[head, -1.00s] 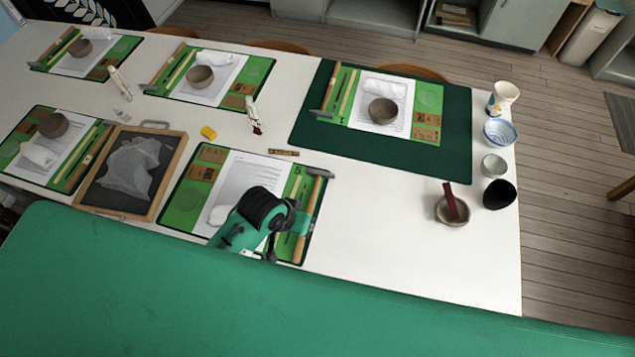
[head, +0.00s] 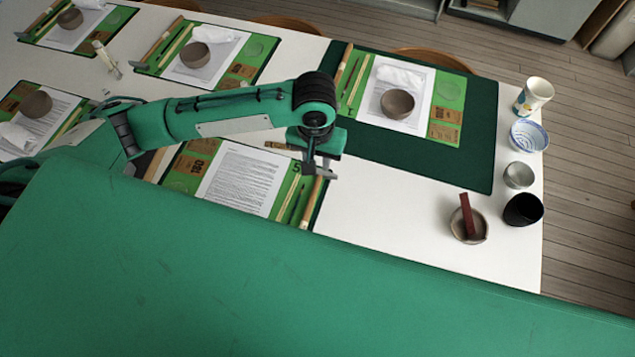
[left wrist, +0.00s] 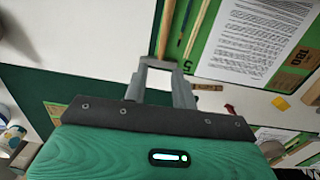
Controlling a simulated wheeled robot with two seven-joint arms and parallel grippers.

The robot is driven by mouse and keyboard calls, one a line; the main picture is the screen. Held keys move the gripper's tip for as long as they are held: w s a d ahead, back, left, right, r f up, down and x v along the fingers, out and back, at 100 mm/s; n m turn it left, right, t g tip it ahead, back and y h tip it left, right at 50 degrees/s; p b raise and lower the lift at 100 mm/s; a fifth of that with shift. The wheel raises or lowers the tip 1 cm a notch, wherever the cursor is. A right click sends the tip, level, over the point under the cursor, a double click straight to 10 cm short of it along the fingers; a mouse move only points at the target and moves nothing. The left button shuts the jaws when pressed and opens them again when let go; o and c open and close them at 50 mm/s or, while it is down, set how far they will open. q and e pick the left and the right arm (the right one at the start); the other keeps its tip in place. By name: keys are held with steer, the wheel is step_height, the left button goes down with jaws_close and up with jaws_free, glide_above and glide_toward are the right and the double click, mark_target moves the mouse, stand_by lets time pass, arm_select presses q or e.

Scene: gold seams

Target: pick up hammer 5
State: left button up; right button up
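Hammer 5 lies along the right edge of the green mat (head: 178,184) marked 5. Its wooden handle (head: 307,207) shows in the head view, running toward the front table edge; its head end is mostly hidden by my left gripper (head: 319,170). The handle also shows in the left wrist view (left wrist: 166,32), beyond the gap between the fingers of my left gripper (left wrist: 159,80). The fingers are apart, low over the hammer's head end. I cannot tell whether they touch it. My right gripper is not in view.
Thin tools and a printed sheet (head: 243,180) lie left of the handle. A dark green mat (head: 470,150) with another place setting lies behind. A bowl with a red block (head: 467,215) and several cups stand at right. White table right of the hammer is clear.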

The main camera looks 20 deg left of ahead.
arm_select(q)
glide_above(315, 189)
step_height(315, 189, down, 8)
steer(key=shift+w+f, duration=0.15)
steer(key=shift+f, duration=0.05)
steer(key=shift+f+p, duration=0.75)
steer(key=shift+f, duration=1.9)
jaws_close()
